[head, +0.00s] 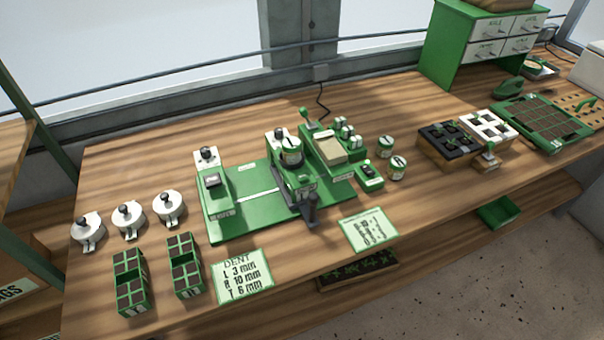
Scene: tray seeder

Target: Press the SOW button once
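The green tray seeder (240,215) stands in the middle of the wooden bench. Its left column (218,203) carries a dark-topped knob and a small grey panel; a second column carries a white-and-green canister (291,152). A dark handle-like part (309,211) sticks out at its front. A small green box (368,179) with a dark top stands at its right front. The lettering is too small to read, so I cannot tell which part is the SOW button. Neither of my grippers is in view.
White lidded pots (128,215) and green-framed soil trays (131,283) stand at the left. A DENT card (243,276) and another card (368,229) lie in front. Jars (397,168), a black tray (449,145) and a green drawer cabinet (449,45) are to the right.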

